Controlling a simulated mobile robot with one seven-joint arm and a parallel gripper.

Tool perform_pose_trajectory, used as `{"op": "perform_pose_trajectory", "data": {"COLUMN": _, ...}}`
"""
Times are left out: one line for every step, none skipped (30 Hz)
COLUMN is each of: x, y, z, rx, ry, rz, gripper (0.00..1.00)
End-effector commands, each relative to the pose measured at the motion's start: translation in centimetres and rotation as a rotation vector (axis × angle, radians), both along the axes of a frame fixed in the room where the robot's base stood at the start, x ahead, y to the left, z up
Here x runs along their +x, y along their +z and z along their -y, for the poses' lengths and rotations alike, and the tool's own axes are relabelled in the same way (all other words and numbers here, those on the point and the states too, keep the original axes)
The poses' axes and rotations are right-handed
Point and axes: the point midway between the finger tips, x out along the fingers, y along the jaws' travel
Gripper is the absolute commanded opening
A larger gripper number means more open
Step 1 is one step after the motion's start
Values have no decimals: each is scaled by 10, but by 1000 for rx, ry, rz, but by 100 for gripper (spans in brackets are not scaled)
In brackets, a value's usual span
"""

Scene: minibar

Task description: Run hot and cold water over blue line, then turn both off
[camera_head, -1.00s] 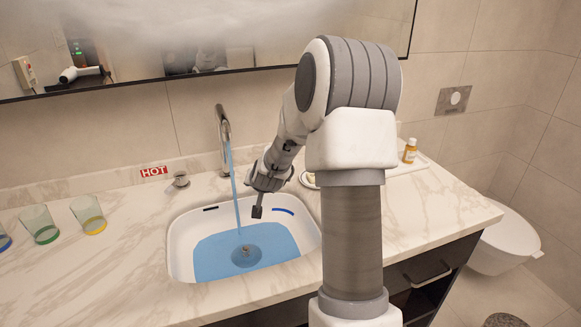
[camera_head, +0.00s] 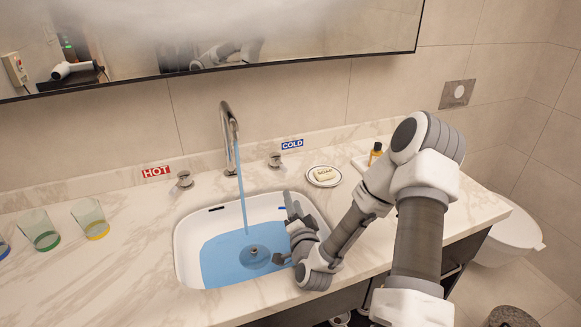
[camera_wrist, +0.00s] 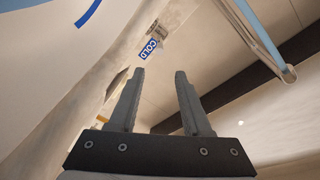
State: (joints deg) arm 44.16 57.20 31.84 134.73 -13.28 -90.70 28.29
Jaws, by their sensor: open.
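The tap (camera_head: 229,125) pours a blue stream (camera_head: 241,190) into the white sink (camera_head: 190,225). Blue water (camera_head: 222,255) pools in the basin below the short blue line (camera_head: 283,208) on the back wall, which my gripper partly covers. The hot knob (camera_head: 183,180) stands left of the tap and the cold knob (camera_head: 275,160) right of it. My gripper (camera_head: 284,232) is open and empty over the sink's right side, in front of the cold knob and apart from it. In the wrist view the cold knob (camera_wrist: 158,30) and blue line (camera_wrist: 88,13) show beyond the open fingers.
HOT (camera_head: 156,172) and COLD (camera_head: 292,144) signs mark the knobs. A soap dish (camera_head: 323,175) lies right of the cold knob. Glasses (camera_head: 90,218) stand on the left counter. A small bottle (camera_head: 376,152) stands at right. A mirror (camera_head: 300,40) hangs above.

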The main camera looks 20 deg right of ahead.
Motion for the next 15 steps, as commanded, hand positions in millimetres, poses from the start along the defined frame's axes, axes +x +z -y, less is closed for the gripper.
{"op": "perform_pose_trajectory", "data": {"x": 2, "y": 0, "z": 0, "rx": 2, "ry": 0, "rz": 4, "gripper": 48}}
{"op": "perform_pose_trajectory", "data": {"x": 4, "y": 1, "z": 1, "rx": 3, "ry": -1, "rz": 5, "gripper": 48}}
{"op": "perform_pose_trajectory", "data": {"x": 8, "y": 1, "z": 1, "rx": 2, "ry": -1, "rz": 6, "gripper": 48}}
{"op": "perform_pose_trajectory", "data": {"x": 11, "y": 1, "z": 2, "rx": 2, "ry": -1, "rz": 6, "gripper": 48}}
{"op": "perform_pose_trajectory", "data": {"x": 15, "y": 1, "z": 3, "rx": 1, "ry": -1, "rz": 6, "gripper": 48}}
{"op": "perform_pose_trajectory", "data": {"x": 21, "y": 1, "z": 4, "rx": 1, "ry": -1, "rz": 7, "gripper": 48}}
{"op": "perform_pose_trajectory", "data": {"x": 27, "y": 1, "z": 5, "rx": 1, "ry": -1, "rz": 6, "gripper": 48}}
{"op": "perform_pose_trajectory", "data": {"x": 32, "y": 1, "z": 7, "rx": 0, "ry": -3, "rz": 7, "gripper": 48}}
{"op": "perform_pose_trajectory", "data": {"x": 40, "y": 1, "z": 8, "rx": 0, "ry": -2, "rz": 6, "gripper": 48}}
{"op": "perform_pose_trajectory", "data": {"x": 46, "y": 1, "z": 9, "rx": 0, "ry": -2, "rz": 6, "gripper": 48}}
{"op": "perform_pose_trajectory", "data": {"x": 52, "y": 1, "z": 11, "rx": 0, "ry": -3, "rz": 7, "gripper": 48}}
{"op": "perform_pose_trajectory", "data": {"x": 60, "y": 1, "z": 12, "rx": 0, "ry": -2, "rz": 5, "gripper": 48}}
{"op": "perform_pose_trajectory", "data": {"x": 66, "y": 1, "z": 13, "rx": 0, "ry": -2, "rz": 5, "gripper": 48}}
{"op": "perform_pose_trajectory", "data": {"x": 72, "y": 0, "z": 14, "rx": 0, "ry": -2, "rz": 5, "gripper": 48}}
{"op": "perform_pose_trajectory", "data": {"x": 79, "y": 0, "z": 15, "rx": 0, "ry": -2, "rz": 5, "gripper": 48}}
